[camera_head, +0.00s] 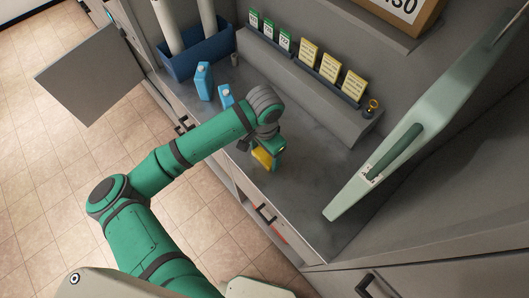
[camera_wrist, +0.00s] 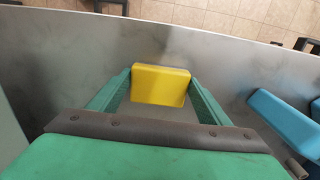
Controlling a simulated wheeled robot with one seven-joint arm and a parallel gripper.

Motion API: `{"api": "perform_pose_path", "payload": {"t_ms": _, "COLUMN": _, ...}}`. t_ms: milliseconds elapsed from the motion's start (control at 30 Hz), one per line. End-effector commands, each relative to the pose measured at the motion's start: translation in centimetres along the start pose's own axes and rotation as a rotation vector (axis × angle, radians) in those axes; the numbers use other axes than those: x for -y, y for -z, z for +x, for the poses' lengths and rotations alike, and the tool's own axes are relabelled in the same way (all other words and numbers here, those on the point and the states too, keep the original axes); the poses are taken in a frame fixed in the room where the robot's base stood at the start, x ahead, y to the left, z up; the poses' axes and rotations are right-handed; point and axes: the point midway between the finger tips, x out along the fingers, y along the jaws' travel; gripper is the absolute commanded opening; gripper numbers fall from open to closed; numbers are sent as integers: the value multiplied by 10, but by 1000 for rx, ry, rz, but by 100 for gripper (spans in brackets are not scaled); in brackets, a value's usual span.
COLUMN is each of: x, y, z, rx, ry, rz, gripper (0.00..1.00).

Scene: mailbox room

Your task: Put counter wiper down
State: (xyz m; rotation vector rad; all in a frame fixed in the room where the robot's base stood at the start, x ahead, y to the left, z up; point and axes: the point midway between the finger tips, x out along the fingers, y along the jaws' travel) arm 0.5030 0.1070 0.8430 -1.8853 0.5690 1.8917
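The counter wiper is a yellow block (camera_wrist: 160,85). In the wrist view it sits between the two green fingers of my gripper (camera_wrist: 160,92), which close on its sides. In the head view the yellow wiper (camera_head: 263,158) shows at my gripper (camera_head: 270,157), low over the grey counter (camera_head: 300,185). I cannot tell whether the wiper touches the counter.
Blue cartons (camera_head: 204,82) stand on the counter to the left, near a dark blue bin (camera_head: 202,55). A ledge (camera_head: 310,88) with green and yellow cards runs along the back. An open pale green door panel (camera_head: 425,115) stands at the right. Counter right of my gripper is clear.

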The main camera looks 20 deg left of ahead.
Motion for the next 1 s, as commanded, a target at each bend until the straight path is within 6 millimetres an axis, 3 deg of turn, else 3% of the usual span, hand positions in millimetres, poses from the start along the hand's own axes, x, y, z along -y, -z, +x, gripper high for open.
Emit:
{"api": "perform_pose_path", "payload": {"t_ms": 67, "x": 0, "y": 0, "z": 0, "rx": 0, "ry": 0, "rz": 0, "gripper": 88}}
{"api": "perform_pose_path", "payload": {"t_ms": 467, "x": 1, "y": 0, "z": -7, "rx": -1, "ry": 2, "rz": 0, "gripper": 88}}
{"api": "perform_pose_path", "payload": {"t_ms": 1000, "x": 0, "y": 1, "z": -102, "rx": -2, "ry": 2, "rz": 2, "gripper": 88}}
